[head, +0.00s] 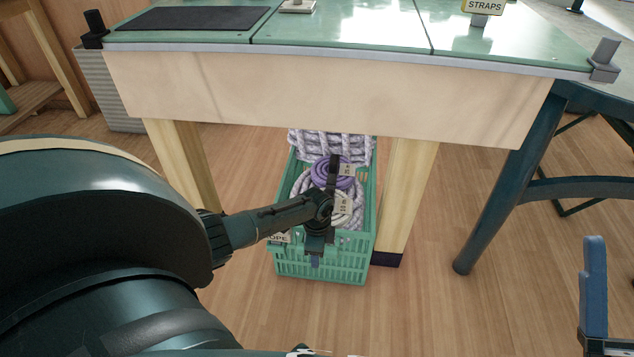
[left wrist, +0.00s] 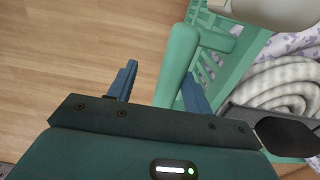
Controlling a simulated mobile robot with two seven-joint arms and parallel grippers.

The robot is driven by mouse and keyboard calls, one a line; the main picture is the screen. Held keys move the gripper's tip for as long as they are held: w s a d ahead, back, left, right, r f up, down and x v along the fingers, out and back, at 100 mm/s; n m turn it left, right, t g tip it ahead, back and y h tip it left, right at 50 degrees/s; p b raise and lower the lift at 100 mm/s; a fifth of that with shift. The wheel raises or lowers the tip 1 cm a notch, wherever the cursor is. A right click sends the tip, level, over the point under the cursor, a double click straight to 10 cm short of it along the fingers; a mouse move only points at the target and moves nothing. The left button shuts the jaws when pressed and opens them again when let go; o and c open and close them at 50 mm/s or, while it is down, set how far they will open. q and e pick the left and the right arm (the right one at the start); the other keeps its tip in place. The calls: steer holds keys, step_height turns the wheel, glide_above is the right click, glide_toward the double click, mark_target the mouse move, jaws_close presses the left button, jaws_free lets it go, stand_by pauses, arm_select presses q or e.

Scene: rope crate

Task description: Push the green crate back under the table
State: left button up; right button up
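The green crate (head: 320,265) stands on the floor under the workbench, its front end sticking out towards me. It holds coiled white and purple rope (head: 322,172), and a label reading ROPE is partly hidden by my left arm. My left gripper (head: 315,260) points down at the crate's front end. In the left wrist view its blue fingers (left wrist: 158,85) stand apart, with the crate's green handle bar (left wrist: 177,66) between them, close to the right finger. A gap shows on the bar's left side. My right gripper (head: 594,290) is at the lower right edge, only one finger showing.
The workbench (head: 320,95) has wooden legs (head: 405,195) on both sides of the crate. A dark blue trestle leg (head: 505,180) stands to the right. A grey ribbed bin (head: 110,95) stands at the left. Floor (head: 440,310) in front is clear.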

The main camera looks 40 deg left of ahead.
arm_select(q)
step_height(320, 180, up, 15)
steer(key=p, duration=1.4)
arm_select(e)
step_height(320, 180, up, 15)
steer(key=shift+f, duration=0.15)
arm_select(q)
steer(key=shift+f, duration=0.15)
